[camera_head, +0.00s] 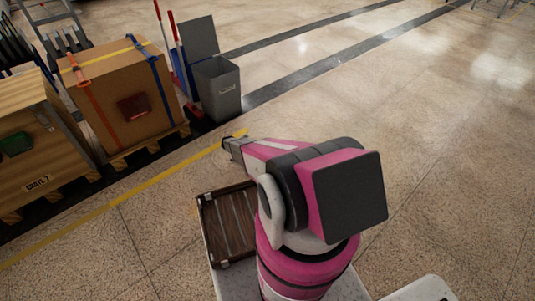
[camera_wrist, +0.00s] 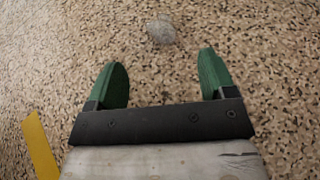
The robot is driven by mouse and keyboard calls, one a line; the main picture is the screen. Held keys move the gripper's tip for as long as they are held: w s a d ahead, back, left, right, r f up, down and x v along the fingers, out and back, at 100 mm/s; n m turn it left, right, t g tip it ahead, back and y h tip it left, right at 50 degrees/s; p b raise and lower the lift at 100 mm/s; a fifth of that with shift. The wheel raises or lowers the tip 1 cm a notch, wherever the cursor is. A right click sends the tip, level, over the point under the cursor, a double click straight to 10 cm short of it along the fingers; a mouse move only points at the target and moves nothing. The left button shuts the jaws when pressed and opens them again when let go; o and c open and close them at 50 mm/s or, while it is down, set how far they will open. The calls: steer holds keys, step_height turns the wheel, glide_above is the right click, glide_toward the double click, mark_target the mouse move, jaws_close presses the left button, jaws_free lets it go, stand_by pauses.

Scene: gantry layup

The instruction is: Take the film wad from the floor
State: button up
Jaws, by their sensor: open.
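The film wad (camera_wrist: 161,30) is a small, pale, crumpled lump on the speckled floor, near the top middle of the wrist view. My gripper (camera_wrist: 158,72) shows in the wrist view with two green fingers spread wide apart and only floor between them. The wad lies beyond the fingertips, roughly in line with the gap. In the head view my arm reaches to the left and my gripper's end (camera_head: 232,147) is near the yellow floor line. I cannot make out the wad in the head view.
A yellow floor line (camera_head: 125,197) also shows in the wrist view (camera_wrist: 39,146). A grey bin (camera_head: 217,90) with its lid up stands beyond my gripper. A strapped carton (camera_head: 120,92) and a wooden crate (camera_head: 35,145) stand at left. The floor at right is clear.

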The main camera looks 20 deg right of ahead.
steer(key=shift+w+d+f, duration=0.2)
steer(key=shift+f, duration=0.3)
steer(key=x, duration=0.5)
steer(key=shift+r, duration=0.1)
steer(key=shift+s+r+x, duration=0.15)
steer(key=shift+x, duration=1.2)
steer(key=shift+s+r+x, duration=0.15)
steer(key=shift+x, duration=1.25)
steer(key=c, duration=1)
